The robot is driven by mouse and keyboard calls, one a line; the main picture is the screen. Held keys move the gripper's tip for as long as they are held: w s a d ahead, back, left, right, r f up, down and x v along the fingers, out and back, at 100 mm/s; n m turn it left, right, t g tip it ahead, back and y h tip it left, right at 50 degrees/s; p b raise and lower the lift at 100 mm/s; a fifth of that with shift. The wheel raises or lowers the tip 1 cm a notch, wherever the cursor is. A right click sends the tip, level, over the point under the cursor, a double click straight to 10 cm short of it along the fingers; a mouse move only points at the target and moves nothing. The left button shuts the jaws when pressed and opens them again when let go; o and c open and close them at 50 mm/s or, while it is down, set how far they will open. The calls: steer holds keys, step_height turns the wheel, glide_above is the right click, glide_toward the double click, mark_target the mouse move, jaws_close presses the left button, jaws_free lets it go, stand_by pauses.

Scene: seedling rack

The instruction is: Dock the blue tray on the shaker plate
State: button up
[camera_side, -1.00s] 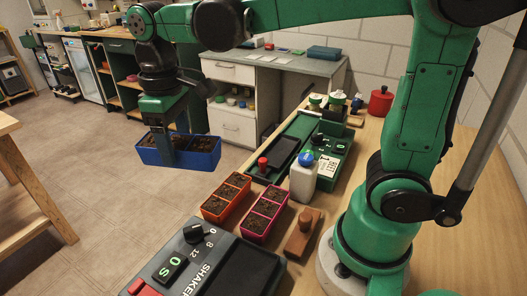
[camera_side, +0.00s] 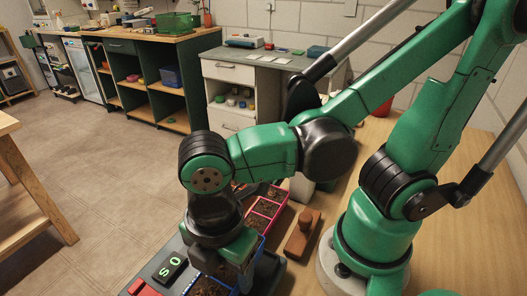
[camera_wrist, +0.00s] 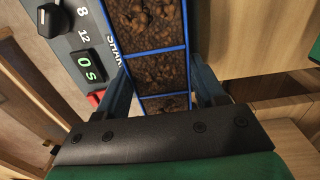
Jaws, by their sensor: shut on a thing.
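The blue tray (camera_wrist: 187,66) holds dark soil in a row of compartments and runs between my fingers in the wrist view. My gripper (camera_wrist: 160,88) is shut on it, one finger along each long side. In the side view my gripper (camera_side: 232,262) is low over the shaker (camera_side: 150,274), at the front. The tray shows there only in part (camera_side: 211,287), under my wrist. The shaker's dark plate (camera_side: 272,272) is mostly hidden by the tray and my arm. I cannot tell whether the tray rests on the plate or hangs just above it.
The shaker's knob (camera_wrist: 48,20) and lit display (camera_wrist: 88,66) lie beside the tray. A pink-rimmed soil tray (camera_side: 265,208) stands just behind on the bench. A brown wooden block with a knob (camera_side: 303,235) stands to the right. Bare bench lies beyond it.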

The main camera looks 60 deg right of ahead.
mark_target(224, 269)
steer(key=shift+f, duration=1.05)
steer(key=shift+f, duration=0.55)
stand_by(0.5)
steer(key=o, duration=1.1)
steer(key=shift+r, duration=0.1)
steer(key=shift+r, duration=5.4)
